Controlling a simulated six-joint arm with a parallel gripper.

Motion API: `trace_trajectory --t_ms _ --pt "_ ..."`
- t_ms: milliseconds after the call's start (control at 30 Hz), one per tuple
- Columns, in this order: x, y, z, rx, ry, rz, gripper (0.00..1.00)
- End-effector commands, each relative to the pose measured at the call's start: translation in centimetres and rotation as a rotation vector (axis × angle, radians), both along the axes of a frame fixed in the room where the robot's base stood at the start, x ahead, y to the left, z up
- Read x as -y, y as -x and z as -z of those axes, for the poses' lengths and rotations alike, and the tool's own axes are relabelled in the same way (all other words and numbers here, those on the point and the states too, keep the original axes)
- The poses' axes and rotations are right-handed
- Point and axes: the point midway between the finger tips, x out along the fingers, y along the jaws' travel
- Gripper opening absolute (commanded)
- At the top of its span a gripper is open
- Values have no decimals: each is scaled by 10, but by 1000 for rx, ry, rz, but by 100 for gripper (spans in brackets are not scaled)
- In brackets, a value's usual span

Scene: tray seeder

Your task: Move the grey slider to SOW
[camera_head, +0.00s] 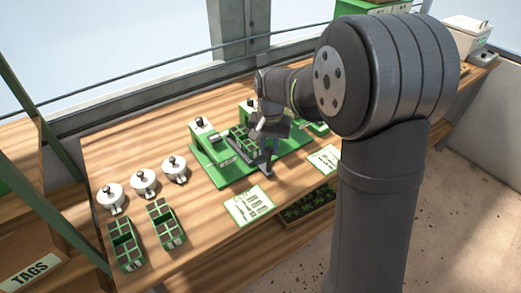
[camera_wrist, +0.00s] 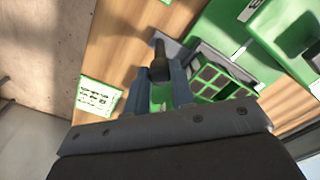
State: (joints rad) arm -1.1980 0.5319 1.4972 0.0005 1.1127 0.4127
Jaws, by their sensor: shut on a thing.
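The green tray seeder (camera_head: 213,155) stands mid-bench in the head view, and its green parts fill the upper right of the wrist view (camera_wrist: 283,30). A green celled tray (camera_head: 240,133) sits in it and shows close up in the wrist view (camera_wrist: 218,80). My gripper (camera_wrist: 158,78) is shut on the dark upright knob of the grey slider (camera_wrist: 160,62), beside the tray. In the head view my gripper (camera_head: 268,147) is at the seeder's near side, and my arm hides part of the machine. I cannot read a SOW mark.
A printed card (camera_head: 250,206) lies in front of the seeder; another (camera_head: 323,159) lies to its right. Several white lidded pots (camera_head: 143,182) and two small green trays (camera_head: 165,225) stand at the left. A dark planted tray (camera_head: 307,207) is below the bench's front edge. Bare wood lies between pots and seeder.

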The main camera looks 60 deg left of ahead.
Motion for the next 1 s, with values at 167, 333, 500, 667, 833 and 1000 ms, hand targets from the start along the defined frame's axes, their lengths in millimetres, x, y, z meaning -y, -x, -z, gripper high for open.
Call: trace_trajectory --t_ms 167,333,500,667,833,1000 --pt "0 0 0 1 -1 -1 0" --pt "0 0 0 1 -1 -1 44" --pt "0 0 0 1 -1 0 44" --pt "0 0 -3 1 -1 0 44" --pt "-1 0 -26 2 -5 0 44" --pt "-1 0 -67 3 -6 0 44"
